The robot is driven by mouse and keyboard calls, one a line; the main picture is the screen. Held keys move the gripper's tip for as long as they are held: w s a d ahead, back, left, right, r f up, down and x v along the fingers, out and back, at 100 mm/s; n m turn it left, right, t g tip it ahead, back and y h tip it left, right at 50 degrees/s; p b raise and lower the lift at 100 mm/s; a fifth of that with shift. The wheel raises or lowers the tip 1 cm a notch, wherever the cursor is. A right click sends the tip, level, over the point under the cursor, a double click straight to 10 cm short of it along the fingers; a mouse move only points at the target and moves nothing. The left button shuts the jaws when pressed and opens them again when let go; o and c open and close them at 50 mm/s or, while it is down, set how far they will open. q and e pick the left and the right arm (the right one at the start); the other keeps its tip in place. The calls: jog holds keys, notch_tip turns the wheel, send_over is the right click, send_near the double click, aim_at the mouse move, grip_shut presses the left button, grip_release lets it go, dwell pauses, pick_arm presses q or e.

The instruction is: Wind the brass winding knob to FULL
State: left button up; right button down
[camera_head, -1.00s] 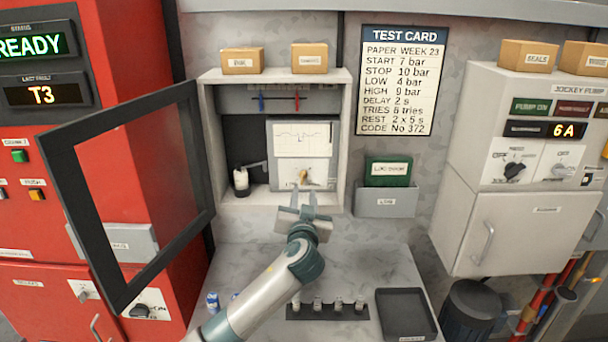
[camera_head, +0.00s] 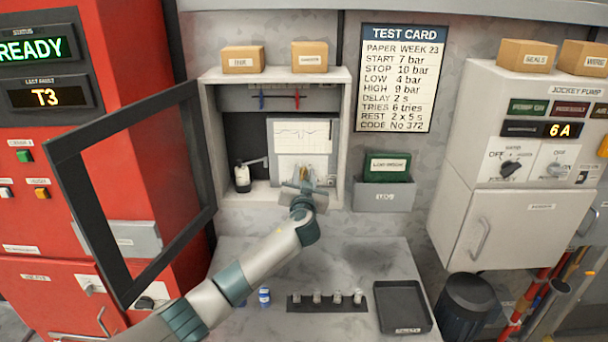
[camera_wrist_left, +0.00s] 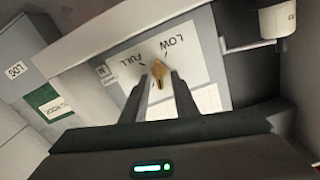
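The brass winding knob (camera_wrist_left: 158,72) sits on a white plate marked LOW and FULL, seen close in the left wrist view. Which mark it points to is hard to tell. The plate belongs to the grey recorder (camera_head: 303,137) with a paper chart, inside an open wall case (camera_head: 345,130). My left gripper (camera_wrist_left: 161,77) is open, with its fingertips on either side of the knob. Contact cannot be made out. In the head view the left gripper (camera_head: 304,187) is at the recorder's lower front and covers most of the knob. My right gripper is out of view.
The case's framed door (camera_head: 62,190) stands open at the left. An ink bottle (camera_head: 242,178) stands inside the case, left of the recorder. A green box in a holder (camera_head: 385,195) is at the right. Below are a rack of small pegs and a black tray (camera_head: 402,308).

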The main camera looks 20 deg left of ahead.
pick_arm(q)
grip_shut()
dwell(0.3)
